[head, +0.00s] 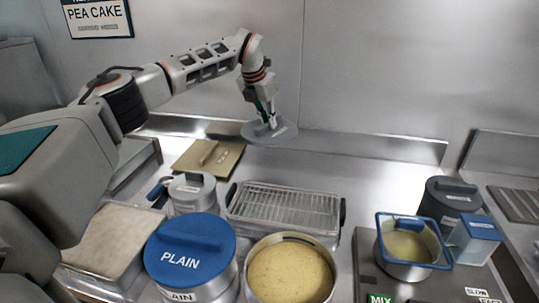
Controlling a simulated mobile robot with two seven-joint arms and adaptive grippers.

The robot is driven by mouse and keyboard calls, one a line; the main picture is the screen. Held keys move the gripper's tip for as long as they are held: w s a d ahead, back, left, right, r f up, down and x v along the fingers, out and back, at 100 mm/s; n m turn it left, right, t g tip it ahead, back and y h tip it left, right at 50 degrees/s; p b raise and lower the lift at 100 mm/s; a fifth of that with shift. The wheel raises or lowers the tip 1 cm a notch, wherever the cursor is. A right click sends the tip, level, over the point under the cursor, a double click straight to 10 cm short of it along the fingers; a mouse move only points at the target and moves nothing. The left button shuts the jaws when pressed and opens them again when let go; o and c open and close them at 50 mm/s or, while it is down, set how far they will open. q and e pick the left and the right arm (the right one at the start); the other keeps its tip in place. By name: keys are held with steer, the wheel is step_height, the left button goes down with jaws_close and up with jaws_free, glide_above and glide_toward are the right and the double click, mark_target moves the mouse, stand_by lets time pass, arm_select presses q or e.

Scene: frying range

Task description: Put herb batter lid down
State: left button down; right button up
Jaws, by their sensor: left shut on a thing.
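My left gripper (267,118) is shut on the handle of a round grey lid (255,134), which I take to be the herb batter lid; its small label is too small to read. The lid is at the back of the counter by the low steel ledge, and I cannot tell whether it touches the surface. An open round pot of speckled yellowish batter (290,275) stands at the front centre, with no lid on it. My right gripper is not in view.
A blue-lidded PLAIN tub (190,255) stands left of the open pot. A wire rack tray (286,208), a grey lidded pot (192,192) and a tan lidded pan (206,157) lie behind.

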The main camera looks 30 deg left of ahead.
mark_target(260, 128)
arm_select(q)
step_height(260, 128, down, 12)
steer(key=shift+w, duration=0.1)
stand_by(0.4)
steer(key=shift+f, duration=0.1)
steer(key=c, duration=2.1)
jaws_free()
steer(key=v, duration=1.1)
steer(key=shift+w, duration=0.1)
steer(key=shift+s+r, duration=0.25)
steer(key=shift+r, duration=0.3)
